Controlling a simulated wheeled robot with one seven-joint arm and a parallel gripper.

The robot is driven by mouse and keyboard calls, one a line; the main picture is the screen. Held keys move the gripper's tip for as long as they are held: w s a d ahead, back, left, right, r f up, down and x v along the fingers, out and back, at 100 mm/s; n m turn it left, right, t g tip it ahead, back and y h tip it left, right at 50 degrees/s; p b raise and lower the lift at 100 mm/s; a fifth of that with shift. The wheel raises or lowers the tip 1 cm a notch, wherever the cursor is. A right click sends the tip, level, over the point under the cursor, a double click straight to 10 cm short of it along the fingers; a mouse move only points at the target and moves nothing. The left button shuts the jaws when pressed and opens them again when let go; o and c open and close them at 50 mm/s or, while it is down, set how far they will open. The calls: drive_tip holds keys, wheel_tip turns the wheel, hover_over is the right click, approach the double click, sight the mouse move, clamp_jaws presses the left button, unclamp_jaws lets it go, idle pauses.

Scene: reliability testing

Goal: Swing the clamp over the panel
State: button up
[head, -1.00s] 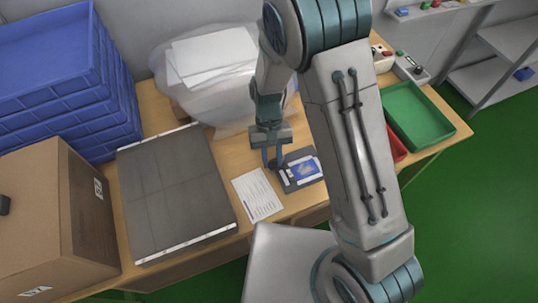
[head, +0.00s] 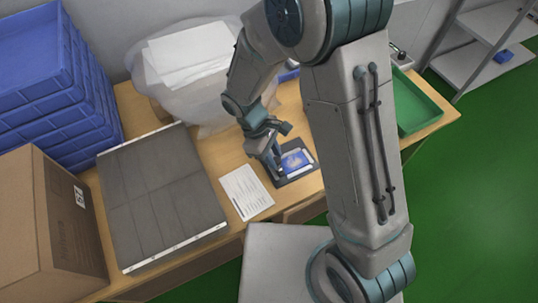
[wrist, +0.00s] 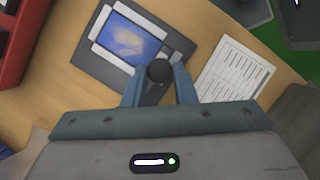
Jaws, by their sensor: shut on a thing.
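The panel (head: 296,160), with a blue face, lies in a dark fixture plate (head: 309,152) on the wooden table. In the wrist view the panel (wrist: 132,38) has pale strips along its edges. My gripper (head: 277,168) points down at the left edge of the fixture. In the wrist view my gripper (wrist: 160,76) is shut on a round black knob (wrist: 160,71), which I take for the clamp's handle. The knob stands beside the panel's near corner. The clamp's arm below it is mostly hidden, so I cannot tell its angle.
A printed sheet (head: 247,192) lies left of the fixture. A large grey board (head: 160,200), a cardboard box (head: 50,225) and stacked blue crates (head: 60,80) fill the left. A green tray (head: 422,105) stands right. A red bin (wrist: 18,55) shows in the wrist view.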

drive_tip(key=shift+w+d+n+t, duration=0.2)
drive_tip(key=shift+n+t, duration=0.1)
drive_tip(key=shift+n, duration=0.4)
drive_tip(key=o, duration=1)
drive_tip(key=shift+d, duration=0.1)
drive_tip(key=shift+r, duration=0.1)
drive_tip(key=v, duration=1.3)
drive_tip(key=shift+a+r+b, duration=0.25)
drive_tip(key=shift+r+b, duration=0.05)
drive_tip(key=shift+b, duration=0.05)
drive_tip(key=shift+s, duration=0.1)
